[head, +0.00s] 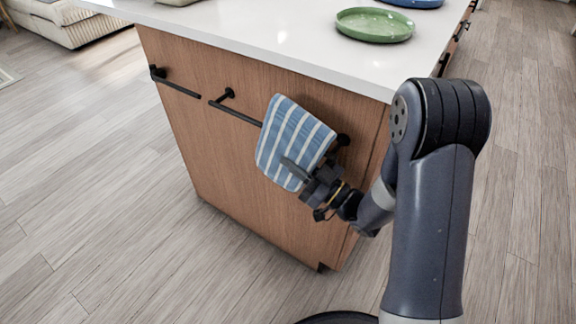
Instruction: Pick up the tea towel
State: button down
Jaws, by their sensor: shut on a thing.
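The tea towel (287,135) is blue with white stripes. It hangs at the right part of a black rail (236,112) on the wooden side of the island. My gripper (297,172) is at the lower right part of the towel and is shut on it. One dark finger shows in front of the cloth; the other finger is hidden. The towel's upper part is still at the height of the rail, and I cannot tell whether it is still over it.
A second black rail (176,85) is further left on the wooden island side (200,150). The white countertop (270,32) overhangs above. A green plate (375,25) and a blue dish (413,3) sit on it. The floor (90,190) left of the island is clear.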

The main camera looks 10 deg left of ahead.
jog(key=s+d+r+h+p, duration=0.1)
jog(key=s+d, duration=0.3)
jog(key=d, duration=0.6)
jog(key=s+d+r+g+h+p, duration=0.1)
jog(key=s+d+r+h+p, duration=0.1)
jog(key=d, duration=0.8)
jog(key=shift+s+r+p, duration=0.4)
jog(key=shift+s+p, duration=0.4)
jog(key=shift+s, duration=0.35)
jog(key=shift+g, duration=0.3)
